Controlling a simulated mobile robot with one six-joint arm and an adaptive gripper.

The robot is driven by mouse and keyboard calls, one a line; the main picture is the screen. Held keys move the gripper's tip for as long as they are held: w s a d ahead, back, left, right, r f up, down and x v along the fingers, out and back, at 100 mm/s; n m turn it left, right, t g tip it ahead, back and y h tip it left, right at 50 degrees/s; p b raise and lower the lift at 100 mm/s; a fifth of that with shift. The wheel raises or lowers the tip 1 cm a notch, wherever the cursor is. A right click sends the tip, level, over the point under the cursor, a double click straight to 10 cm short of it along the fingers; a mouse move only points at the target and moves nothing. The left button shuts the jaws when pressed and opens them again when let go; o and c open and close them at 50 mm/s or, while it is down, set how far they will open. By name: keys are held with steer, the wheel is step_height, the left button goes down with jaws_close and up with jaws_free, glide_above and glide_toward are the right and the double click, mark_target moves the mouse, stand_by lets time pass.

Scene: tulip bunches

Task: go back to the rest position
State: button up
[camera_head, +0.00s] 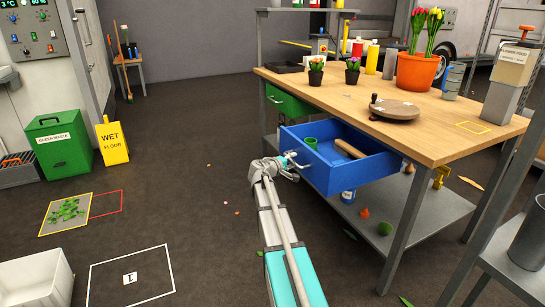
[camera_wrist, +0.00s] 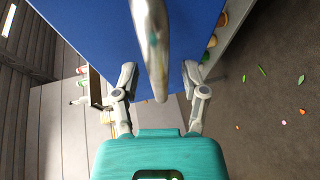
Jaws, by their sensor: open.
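My gripper (camera_head: 279,168) is at the front of the pulled-out blue drawer (camera_head: 322,172), near its metal handle (camera_head: 299,161). In the wrist view my gripper (camera_wrist: 160,78) is open, with one finger on each side of the handle (camera_wrist: 151,45) and a visible gap to each. The blue drawer front (camera_wrist: 95,40) fills the upper middle there. The drawer holds a green pot (camera_head: 311,144) and a wooden-looking piece (camera_head: 349,148).
The drawer sits under a wooden workbench (camera_head: 450,134) with tulips in an orange pot (camera_head: 417,72). A green drawer (camera_head: 288,104) is left of it. The middle floor is mostly clear, with small scraps.

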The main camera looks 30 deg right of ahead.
steer(key=shift+a, duration=0.15)
steer(key=s+a+f+m+g+y+p, duration=0.1)
steer(key=s+a+f+y+p, duration=0.35)
steer(key=a, duration=1.05)
steer(key=s+a+f+g+y+b, duration=0.15)
steer(key=s+a+y, duration=0.45)
steer(key=s+a, duration=0.6)
steer(key=s+a+f+m+g+y+p, duration=0.15)
steer(key=s+a+f+y, duration=0.35)
steer(key=a, duration=1.2)
step_height(320, 180, up, 38)
steer(key=p, duration=3.7)
steer(key=shift+s+d+p, duration=0.3)
steer(key=shift+d, duration=0.15)
steer(key=shift+d, duration=0.2)
